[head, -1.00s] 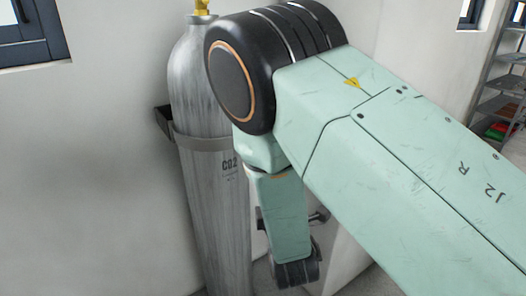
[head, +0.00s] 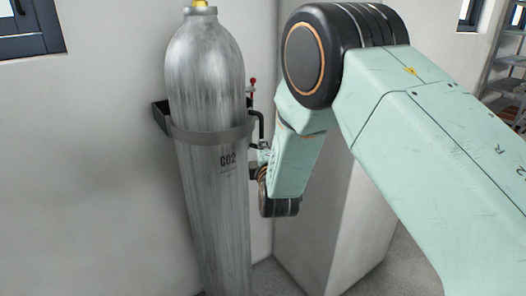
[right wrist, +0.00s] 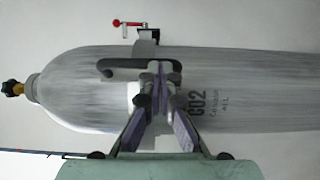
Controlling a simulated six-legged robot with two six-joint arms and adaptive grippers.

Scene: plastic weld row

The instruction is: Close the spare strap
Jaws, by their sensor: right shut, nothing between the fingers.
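The strap is a grey band (head: 210,135) around the front of the upright grey CO2 cylinder (head: 207,80). Its left end meets a dark wall bracket (head: 161,118). A dark bent handle (head: 260,125) stands at its right end, and a red-tipped lever (head: 252,88) shows behind. My right gripper (head: 256,166) is beside the cylinder's right side, just below strap height, partly hidden by its own wrist. In the right wrist view its fingers (right wrist: 157,72) are shut and empty, in front of the strap (right wrist: 147,48) and beside the bent handle (right wrist: 118,68). Whether they touch is unclear. My left gripper is out of view.
A pale wall stands close behind the cylinder. A pale box-like pillar (head: 318,215) stands to its right, near my right wrist. A shelf (head: 504,75) is at the far right. The space left of the cylinder is clear.

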